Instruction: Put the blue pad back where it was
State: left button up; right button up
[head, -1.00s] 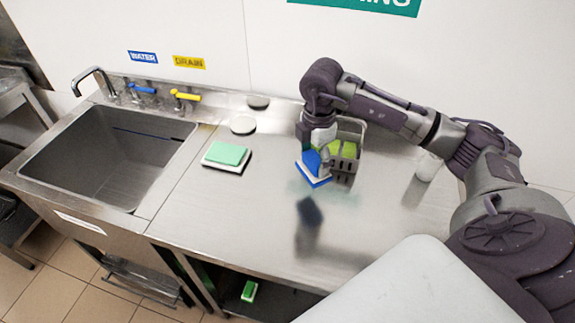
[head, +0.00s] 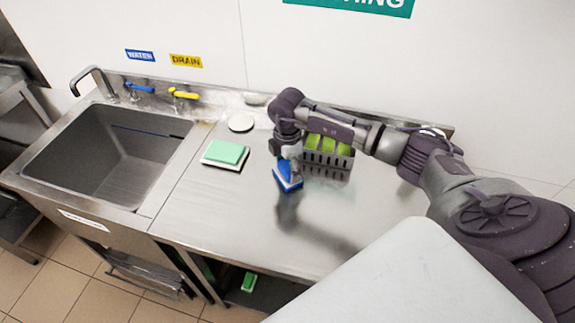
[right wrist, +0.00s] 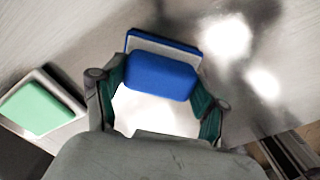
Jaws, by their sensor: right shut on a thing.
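The blue pad (head: 285,179), a blue block on a white and blue base, is in my right gripper (head: 291,166) above the steel counter. The right wrist view shows the pad (right wrist: 160,76) between the two fingers of the gripper (right wrist: 158,98), which is shut on it. In the head view the pad is tilted, just left of and in front of a grey slotted rack (head: 326,171). The wrist and fingers partly hide it. The gap between the pad and the counter cannot be judged exactly. My left gripper is not in view.
Yellow-green pads (head: 328,145) stand in the rack. A mint green pad (head: 225,152) lies left on the counter (head: 215,215), near a white disc (head: 241,123). The sink (head: 110,155) is farther left. A green pad (head: 249,282) sits below the counter. The counter's front is clear.

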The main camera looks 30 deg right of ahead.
aim_at(287, 167)
jog(key=shift+f, duration=0.1)
jog(key=o, duration=1.1)
notch_tip(287, 167, up, 12)
jog(key=b, duration=0.3)
jog(key=shift+b, duration=0.4)
